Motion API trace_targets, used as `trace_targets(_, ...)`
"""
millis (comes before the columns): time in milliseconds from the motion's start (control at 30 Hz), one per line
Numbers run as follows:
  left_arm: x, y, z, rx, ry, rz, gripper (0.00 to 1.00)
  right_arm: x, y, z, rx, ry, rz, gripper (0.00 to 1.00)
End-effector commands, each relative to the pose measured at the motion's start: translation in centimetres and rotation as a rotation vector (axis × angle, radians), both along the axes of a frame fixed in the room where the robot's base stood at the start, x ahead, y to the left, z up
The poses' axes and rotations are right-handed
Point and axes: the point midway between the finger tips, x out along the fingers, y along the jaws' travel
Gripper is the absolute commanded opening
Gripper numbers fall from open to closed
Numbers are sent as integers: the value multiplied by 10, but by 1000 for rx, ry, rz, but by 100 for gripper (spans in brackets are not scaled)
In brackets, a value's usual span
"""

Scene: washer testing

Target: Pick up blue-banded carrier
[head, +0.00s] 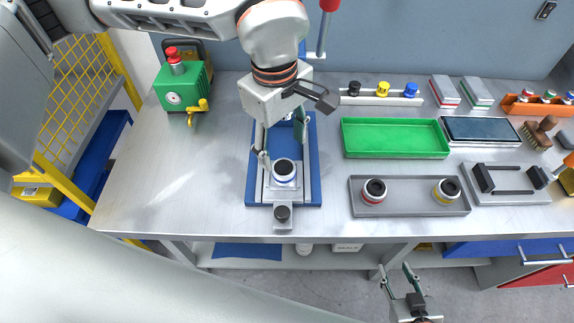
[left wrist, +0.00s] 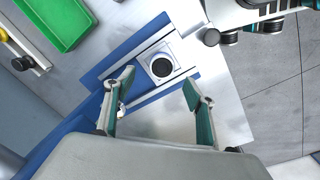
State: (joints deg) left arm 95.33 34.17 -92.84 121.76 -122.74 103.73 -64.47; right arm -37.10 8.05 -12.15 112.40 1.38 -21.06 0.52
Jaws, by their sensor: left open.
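The blue-banded carrier (head: 284,171), a short white cylinder with a dark round top, stands upright on the sliding plate of the blue-based fixture (head: 312,185). It also shows in the left wrist view (left wrist: 161,68), just beyond the fingertips. My left gripper (head: 280,148) is open behind and above the carrier, its fingers spread and nothing between them. In the left wrist view, its fingers (left wrist: 157,84) stand to either side, with the carrier framed ahead of them. My right gripper (head: 396,269) is open and empty, low in front of the bench.
A grey tray (head: 410,210) holds red-banded (head: 374,191) and yellow-banded (head: 446,191) carriers. A green tray (head: 395,139) lies behind it. A green pump-like unit (head: 184,88) stands at back left. The fixture's knob (head: 282,213) is in front of the carrier.

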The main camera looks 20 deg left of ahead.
Motion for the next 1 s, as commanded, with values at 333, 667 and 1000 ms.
trace_targets(333, 0, 1, -40, -1, 8, 1, 55, 0, 0, 7, 0, 0, 0, 37)
trace_targets(667, 2, 0, -70, -5, 4, 0, 55, 0, 1, 11, 1, -2, 0, 37)
trace_targets(1000, 2, 0, -70, -4, 3, 0, 13, 0, 1, 11, 1, -2, 0, 37)
